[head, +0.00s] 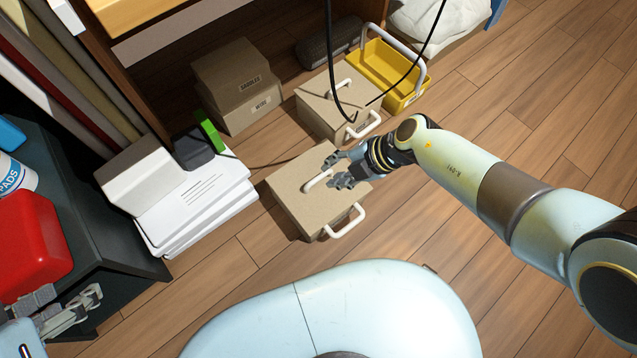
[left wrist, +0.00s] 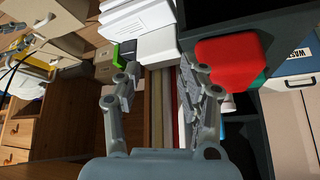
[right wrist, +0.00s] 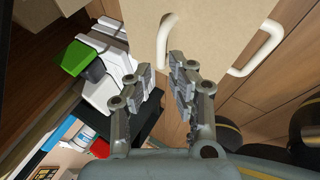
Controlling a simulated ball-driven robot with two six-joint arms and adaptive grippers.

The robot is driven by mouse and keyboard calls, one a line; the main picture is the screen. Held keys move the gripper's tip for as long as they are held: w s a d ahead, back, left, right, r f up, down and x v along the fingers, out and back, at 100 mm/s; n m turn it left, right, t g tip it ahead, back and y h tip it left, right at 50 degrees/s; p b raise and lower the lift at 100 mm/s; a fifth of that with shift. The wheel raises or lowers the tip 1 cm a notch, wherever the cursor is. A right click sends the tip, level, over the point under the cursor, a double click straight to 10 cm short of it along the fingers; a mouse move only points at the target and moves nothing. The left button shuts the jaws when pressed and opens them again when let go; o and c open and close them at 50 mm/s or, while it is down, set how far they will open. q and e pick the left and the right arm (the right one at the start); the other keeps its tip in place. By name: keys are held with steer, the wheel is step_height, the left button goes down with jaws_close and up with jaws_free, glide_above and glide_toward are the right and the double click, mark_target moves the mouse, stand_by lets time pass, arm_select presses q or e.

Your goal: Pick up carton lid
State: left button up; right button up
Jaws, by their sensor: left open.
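A beige carton (head: 297,222) with a flat lid (head: 293,182) stands on the floor at the middle of the head view. The lid has a white handle (head: 318,180) on top, and another white handle (head: 345,222) is on the carton's side. My right gripper (head: 335,171) is over the lid, close to its top handle. In the right wrist view the right jaws (right wrist: 168,75) are apart, with the lid handle (right wrist: 165,35) just ahead of the fingertips. Contact cannot be told. My left gripper (head: 65,308) is open and empty at the far left, away from the carton.
A second beige carton (head: 330,115) with handles and a yellow bin (head: 405,95) stand behind. Stacked labelled boxes (head: 235,85) and white paper stacks (head: 195,210) are left of the carton. A red box (head: 35,240) sits on a dark stand. Wooden floor at right is clear.

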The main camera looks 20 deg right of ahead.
mark_target(320, 178)
steer(key=shift+b+x, duration=0.95)
steer(key=shift+x, duration=0.1)
steer(key=shift+a+f+b, duration=0.15)
steer(key=shift+f+b, duration=0.4)
steer(key=shift+f, duration=0.05)
steer(key=shift+w+a+f+b, duration=0.3)
steer(key=shift+f+b, duration=0.15)
steer(key=shift+w+a+f+b, duration=0.2)
steer(key=shift+a+f+b, duration=0.05)
steer(key=shift+b, duration=0.05)
arm_select(q)
steer(key=f+t, duration=0.1)
steer(key=t, duration=0.1)
steer(key=s+f+t, duration=0.1)
steer(key=f+t, duration=0.2)
steer(key=shift+s+d+t, duration=0.3)
steer(key=shift+d, duration=0.05)
arm_select(e)
steer(key=shift+c, duration=0.2)
jaws_close()
